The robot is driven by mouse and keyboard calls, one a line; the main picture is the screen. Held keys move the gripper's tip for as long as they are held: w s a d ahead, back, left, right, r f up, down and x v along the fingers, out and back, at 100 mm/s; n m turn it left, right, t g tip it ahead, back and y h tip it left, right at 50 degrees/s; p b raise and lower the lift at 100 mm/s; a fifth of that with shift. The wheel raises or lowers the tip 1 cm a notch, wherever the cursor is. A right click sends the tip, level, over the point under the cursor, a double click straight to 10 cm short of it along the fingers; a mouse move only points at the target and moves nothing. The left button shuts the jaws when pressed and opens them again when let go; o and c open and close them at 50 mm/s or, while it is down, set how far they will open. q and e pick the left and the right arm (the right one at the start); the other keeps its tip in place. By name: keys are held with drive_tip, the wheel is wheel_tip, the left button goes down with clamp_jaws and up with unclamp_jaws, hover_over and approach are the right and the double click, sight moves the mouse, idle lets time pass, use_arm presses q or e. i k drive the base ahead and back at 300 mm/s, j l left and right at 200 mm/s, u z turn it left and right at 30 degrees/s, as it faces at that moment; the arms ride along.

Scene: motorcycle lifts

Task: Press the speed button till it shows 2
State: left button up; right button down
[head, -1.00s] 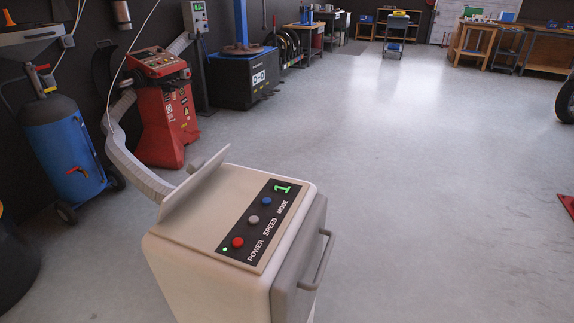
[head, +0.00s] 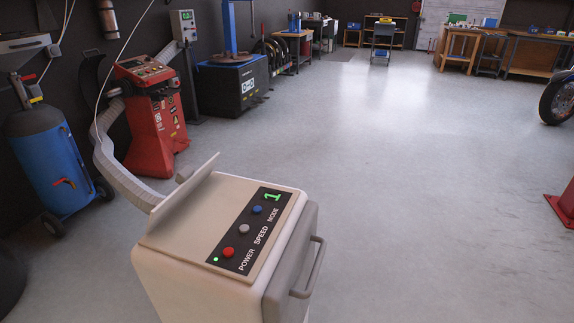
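A cream-coloured machine (head: 190,262) stands in the lower middle of the head view, with a dark control panel (head: 226,254) on its top. The panel has a red POWER button (head: 228,252), a grey-white SPEED button (head: 244,229) and a blue MODE button (head: 257,210). A green display (head: 272,197) at the panel's far end shows 1. A small green light (head: 215,259) is lit beside the POWER button. Neither of my grippers is in view.
A tilted flap (head: 185,193) rises at the machine's left, where a ribbed hose (head: 115,165) runs. A handle (head: 312,268) sticks out on its right side. A red machine (head: 150,125) and blue tank (head: 48,165) stand at left. Open floor (head: 430,200) lies right.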

sight(244, 228)
drive_tip(key=i+l+u, duration=0.1)
drive_tip(key=i+l, duration=0.3)
drive_tip(key=i+l+u, duration=0.15)
drive_tip(key=i+l, duration=0.2)
drive_tip(key=l, duration=0.15)
